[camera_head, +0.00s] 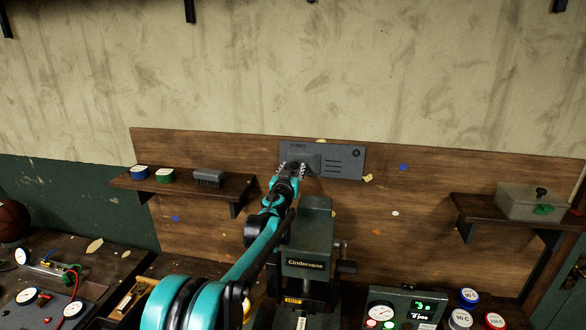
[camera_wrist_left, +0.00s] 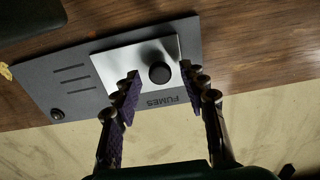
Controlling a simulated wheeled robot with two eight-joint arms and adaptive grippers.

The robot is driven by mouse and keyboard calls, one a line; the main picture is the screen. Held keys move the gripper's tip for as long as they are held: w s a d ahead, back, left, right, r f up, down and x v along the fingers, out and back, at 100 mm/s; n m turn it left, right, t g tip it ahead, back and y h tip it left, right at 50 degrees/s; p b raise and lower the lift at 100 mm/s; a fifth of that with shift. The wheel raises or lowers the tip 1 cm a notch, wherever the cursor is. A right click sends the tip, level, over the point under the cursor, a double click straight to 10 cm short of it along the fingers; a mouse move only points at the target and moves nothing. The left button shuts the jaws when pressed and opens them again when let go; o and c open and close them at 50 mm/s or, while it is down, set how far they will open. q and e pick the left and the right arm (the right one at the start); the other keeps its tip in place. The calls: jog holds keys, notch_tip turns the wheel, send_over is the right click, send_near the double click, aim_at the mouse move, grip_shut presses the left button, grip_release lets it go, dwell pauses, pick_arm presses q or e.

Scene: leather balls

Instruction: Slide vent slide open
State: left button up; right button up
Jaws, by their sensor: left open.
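The vent panel (camera_head: 349,172) is a grey plate marked FUMES, fixed to the wooden backboard. It also shows in the left wrist view (camera_wrist_left: 40,88), upside down, with several dark slots exposed beside the slide. The vent slide (camera_wrist_left: 112,66) is a lighter square plate with a round black knob (camera_wrist_left: 159,73), at the FUMES end of the panel. My left gripper (camera_head: 290,169) is at the slide, partly hiding it in the head view. In the left wrist view its open fingers (camera_wrist_left: 160,86) lie on either side of the knob, with gaps visible. My right gripper is out of view.
A green Cindervane machine (camera_head: 308,240) stands below the panel. A left shelf (camera_head: 232,184) holds tins and a brush (camera_head: 208,178); a right shelf (camera_head: 500,222) holds a lidded box (camera_head: 528,202). Gauges and a lit control box (camera_head: 402,308) crowd the bench.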

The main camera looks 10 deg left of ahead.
aim_at(306, 163)
pick_arm(q)
jog(key=shift+r, duration=0.1)
grip_shut()
jog(key=d, duration=0.4)
jog(key=shift+w, duration=0.1)
grip_release()
jog(key=shift+a, duration=0.15)
jog(key=s, duration=1.2)
